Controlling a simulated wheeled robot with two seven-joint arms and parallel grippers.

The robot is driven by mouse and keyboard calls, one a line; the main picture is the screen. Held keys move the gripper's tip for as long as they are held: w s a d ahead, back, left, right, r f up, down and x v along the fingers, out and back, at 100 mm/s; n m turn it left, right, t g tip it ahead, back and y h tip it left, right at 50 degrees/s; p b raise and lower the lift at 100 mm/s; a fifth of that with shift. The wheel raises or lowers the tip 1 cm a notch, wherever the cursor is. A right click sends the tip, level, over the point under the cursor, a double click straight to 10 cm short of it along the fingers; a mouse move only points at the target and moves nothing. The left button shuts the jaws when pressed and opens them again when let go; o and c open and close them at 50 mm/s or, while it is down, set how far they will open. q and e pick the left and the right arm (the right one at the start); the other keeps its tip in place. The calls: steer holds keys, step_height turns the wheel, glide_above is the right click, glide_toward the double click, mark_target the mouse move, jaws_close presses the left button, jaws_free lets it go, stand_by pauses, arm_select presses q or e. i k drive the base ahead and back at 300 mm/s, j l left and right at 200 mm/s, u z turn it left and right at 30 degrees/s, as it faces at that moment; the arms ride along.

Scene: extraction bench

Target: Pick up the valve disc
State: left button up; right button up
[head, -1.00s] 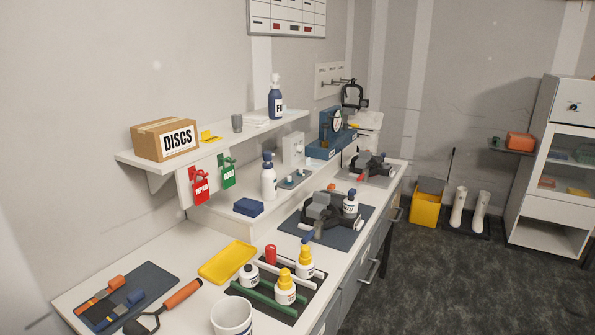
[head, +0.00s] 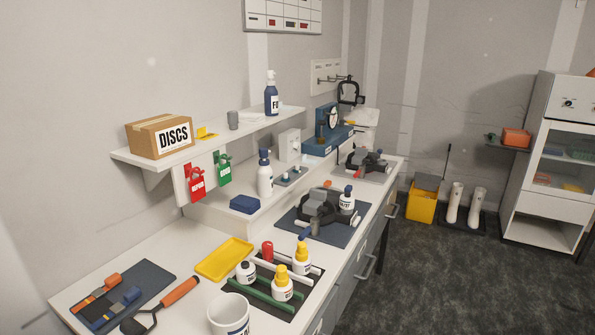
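I cannot make out a loose valve disc in the head view. A cardboard box (head: 160,138) labelled "DISCS" stands on the left end of the wall shelf (head: 262,127); its top looks closed and its contents are hidden. Neither of my grippers shows in this view.
The white bench (head: 185,278) carries a yellow tray (head: 224,259), a blue mat with tools (head: 112,291), an orange-handled tool (head: 180,291), a white cup (head: 229,314), and bottles in a rack (head: 283,284). A black device (head: 318,206) sits farther back. Dark floor lies open at right.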

mark_target(285, 177)
steer(key=i+l+u, duration=0.1)
steer(key=l, duration=0.35)
steer(key=i+l+u, duration=0.15)
steer(key=l, duration=0.25)
steer(key=l+u, duration=0.1)
steer(key=l, duration=0.35)
steer(key=i+l+u, duration=0.3)
steer(key=l, duration=0.3)
steer(key=i+l+u, duration=0.1)
steer(key=i+l, duration=0.15)
steer(key=i+l+u, duration=0.15)
steer(key=l, duration=0.25)
steer(key=i+l+u, duration=0.15)
steer(key=l, duration=0.2)
steer(key=i+l+u, duration=0.15)
steer(key=l, duration=0.2)
steer(key=l+u, duration=0.15)
steer(key=l, duration=0.2)
steer(key=i+l, duration=0.1)
steer(key=l, duration=0.15)
steer(key=i+l+u, duration=0.1)
steer(key=l, duration=0.2)
steer(key=i+l, duration=0.15)
steer(key=l, duration=0.15)
steer(key=k+l, duration=0.1)
steer(key=l, duration=0.5)
steer(key=l+u, duration=0.1)
steer(key=l, duration=0.45)
steer(key=k, duration=0.05)
